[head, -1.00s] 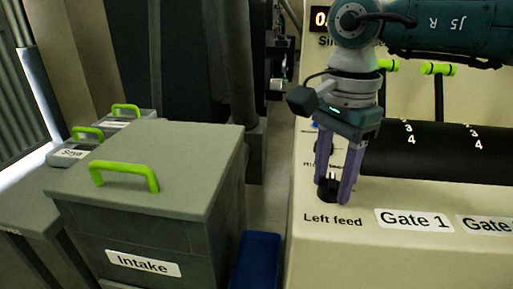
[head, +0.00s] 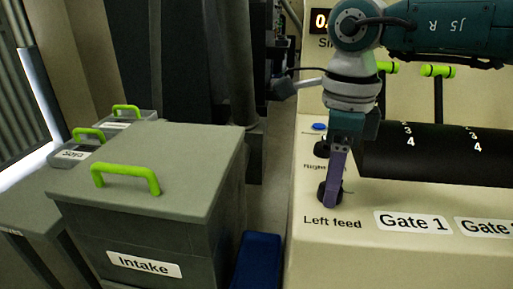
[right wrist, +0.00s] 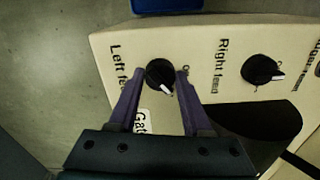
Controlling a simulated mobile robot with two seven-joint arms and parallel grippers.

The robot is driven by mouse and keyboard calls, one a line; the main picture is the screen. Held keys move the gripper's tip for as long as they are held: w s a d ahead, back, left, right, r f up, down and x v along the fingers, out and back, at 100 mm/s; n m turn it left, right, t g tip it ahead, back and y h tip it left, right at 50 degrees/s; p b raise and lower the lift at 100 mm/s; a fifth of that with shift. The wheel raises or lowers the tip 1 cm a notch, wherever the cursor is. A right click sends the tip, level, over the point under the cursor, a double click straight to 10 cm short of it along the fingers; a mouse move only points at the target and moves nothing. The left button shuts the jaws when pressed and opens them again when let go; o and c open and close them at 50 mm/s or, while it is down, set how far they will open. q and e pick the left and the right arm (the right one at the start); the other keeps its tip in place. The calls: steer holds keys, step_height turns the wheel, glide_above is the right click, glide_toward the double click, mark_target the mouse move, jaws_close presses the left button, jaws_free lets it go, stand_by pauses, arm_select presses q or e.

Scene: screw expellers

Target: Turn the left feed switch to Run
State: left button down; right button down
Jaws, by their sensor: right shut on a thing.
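The left feed switch is a round black knob (head: 323,193) above the "Left feed" label on the beige panel. It also shows in the right wrist view (right wrist: 159,74), with a white pointer mark aimed toward the lower right. My right gripper (head: 331,200) is shut on this knob, its purple fingers one on each side of it; in the right wrist view the fingertips (right wrist: 160,74) flank it. In the head view the fingers line up one behind the other. The switch's position lettering is mostly hidden or too small to read. My left gripper is not in view.
The right feed knob (head: 322,149) stands behind, near a blue button (head: 319,127). A black cylinder (head: 430,152) and the "Gate 1" label (head: 412,221) lie to the right. A grey Intake bin (head: 150,170) and a blue box (head: 258,262) are to the left.

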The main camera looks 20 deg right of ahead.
steer(key=shift+m, duration=0.6)
steer(key=shift+c, duration=1.7)
jaws_free()
step_height(320, 180, up, 10)
